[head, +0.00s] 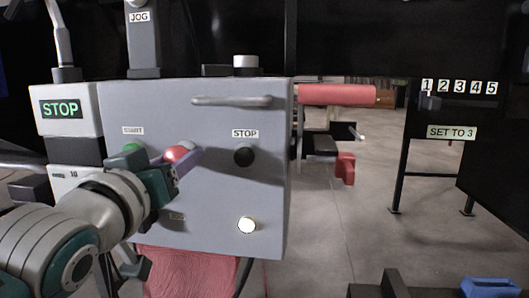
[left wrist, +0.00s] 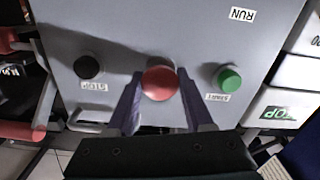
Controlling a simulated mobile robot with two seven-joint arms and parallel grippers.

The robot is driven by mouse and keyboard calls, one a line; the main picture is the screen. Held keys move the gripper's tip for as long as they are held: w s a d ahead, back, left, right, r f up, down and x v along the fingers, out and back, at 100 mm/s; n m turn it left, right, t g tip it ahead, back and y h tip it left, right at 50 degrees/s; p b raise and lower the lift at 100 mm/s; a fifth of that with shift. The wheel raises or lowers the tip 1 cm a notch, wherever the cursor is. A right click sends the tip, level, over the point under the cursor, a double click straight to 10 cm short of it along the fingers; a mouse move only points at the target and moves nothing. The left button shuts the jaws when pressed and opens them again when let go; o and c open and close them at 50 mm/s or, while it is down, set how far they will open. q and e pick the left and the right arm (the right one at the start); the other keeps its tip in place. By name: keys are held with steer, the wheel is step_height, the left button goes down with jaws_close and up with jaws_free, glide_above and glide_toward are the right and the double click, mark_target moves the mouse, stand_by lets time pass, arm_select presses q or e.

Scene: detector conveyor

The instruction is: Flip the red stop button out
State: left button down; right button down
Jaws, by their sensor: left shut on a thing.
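The red button (head: 177,153) is on the grey control panel (head: 210,210), between a green button and a black knob. It also shows as a round red cap in the left wrist view (left wrist: 160,83). My left gripper (head: 187,163) reaches in from the left. Its two purple fingers lie on either side of the red button and are shut on it, as the left wrist view shows. The fingers and wrist hide part of the button in the head view. How far the button stands out cannot be told. My right gripper does not show.
The green button (head: 132,149) is close to my left wrist. The black knob (head: 244,155) under a STOP label and a lit white button (head: 247,225) are to the right. A horizontal handle (head: 232,101) juts out above. A red roller (head: 337,95) is beyond the panel.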

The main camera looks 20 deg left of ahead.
arm_select(q)
steer(key=shift+s+d+r+p, duration=0.1)
steer(key=shift+s+r+p, duration=0.1)
steer(key=shift+s+p, duration=0.2)
steer(key=shift+s, duration=0.15)
steer(key=shift+f, duration=0.1)
steer(key=c, duration=0.7)
jaws_free()
steer(key=o, duration=0.3)
steer(key=shift+s+d+f, duration=0.1)
steer(key=shift+s, duration=0.05)
steer(key=shift+o, duration=0.5)
steer(key=p+v, duration=0.1)
steer(key=v, duration=0.9)
steer(key=shift+p, duration=0.35)
